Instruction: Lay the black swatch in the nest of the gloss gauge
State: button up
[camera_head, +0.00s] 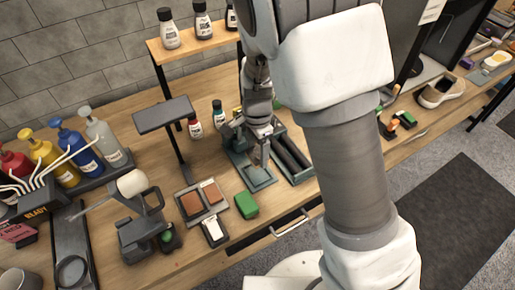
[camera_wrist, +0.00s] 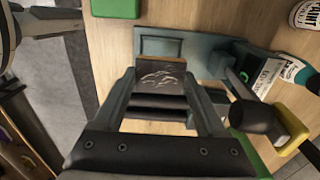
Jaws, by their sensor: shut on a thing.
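The black swatch (camera_wrist: 160,76), dark with pale scuff marks, is between the fingers of my gripper (camera_wrist: 162,88) in the wrist view. My gripper is shut on it. The gloss gauge is a grey-teal device whose flat base (camera_wrist: 160,46) shows just beyond the swatch, with its lever and body to the right. In the head view my gripper (camera_head: 260,148) points down over the gauge, whose base plate (camera_head: 262,184) extends toward the front. The nest is partly hidden by the swatch and fingers. I cannot tell whether the swatch touches the gauge.
A dark tray (camera_head: 303,178) stands right of the gauge. A green block (camera_head: 246,205) lies in front, beside a tray with brown swatches (camera_head: 191,203). Small paint bottles (camera_head: 195,127) stand behind. In the wrist view bottles (camera_wrist: 279,76) and a yellow-black tool (camera_wrist: 285,143) are at right.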

jog(key=shift+r, duration=0.1)
jog(key=b, duration=0.4)
send_over(257, 173)
jog(key=shift+f, duration=3)
jog(key=shift+f, duration=0.75)
jog(key=shift+r, duration=0.15)
jog(key=shift+r+p, duration=0.35)
jog(key=shift+p, duration=0.25)
jog(key=shift+p, duration=0.3)
dwell(0.9)
jog(key=shift+f+b, duration=0.3)
jog(key=shift+f, duration=0.25)
jog(key=shift+r, duration=0.15)
jog(key=shift+r+p, duration=0.4)
jog(key=shift+p, duration=0.15)
